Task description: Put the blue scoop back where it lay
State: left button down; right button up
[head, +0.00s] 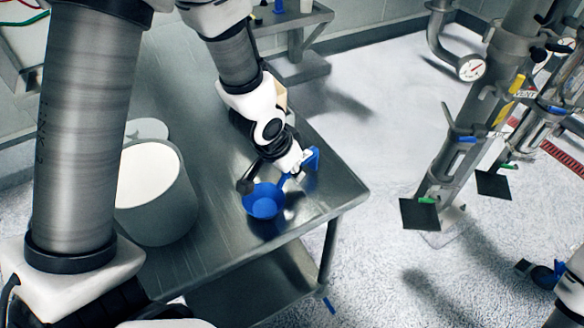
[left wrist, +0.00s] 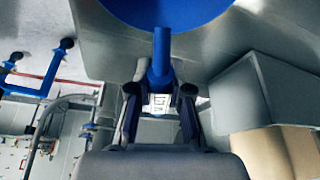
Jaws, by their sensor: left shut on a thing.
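The blue scoop (head: 264,202) is at the near right part of the steel table (head: 215,250), close to the corner. My left gripper (head: 290,170) is shut on its handle. In the left wrist view the handle (left wrist: 161,52) runs down between the two dark fingers (left wrist: 160,98), and the round bowl (left wrist: 170,8) is cut off by the top edge. I cannot tell whether the bowl touches the table or hangs just above it.
A wide pale drum (head: 155,212) with a white top stands left of the scoop on the table. Bare steel lies between them. The table's right edge is close to my left gripper. Pipes with a gauge (head: 471,68) stand on the floor at right.

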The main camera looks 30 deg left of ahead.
pick_arm(q)
jog(key=shift+f+b, duration=0.35)
jog(key=shift+f, duration=0.15)
jog(key=c, duration=1)
grip_release()
jog(key=shift+r, duration=0.15)
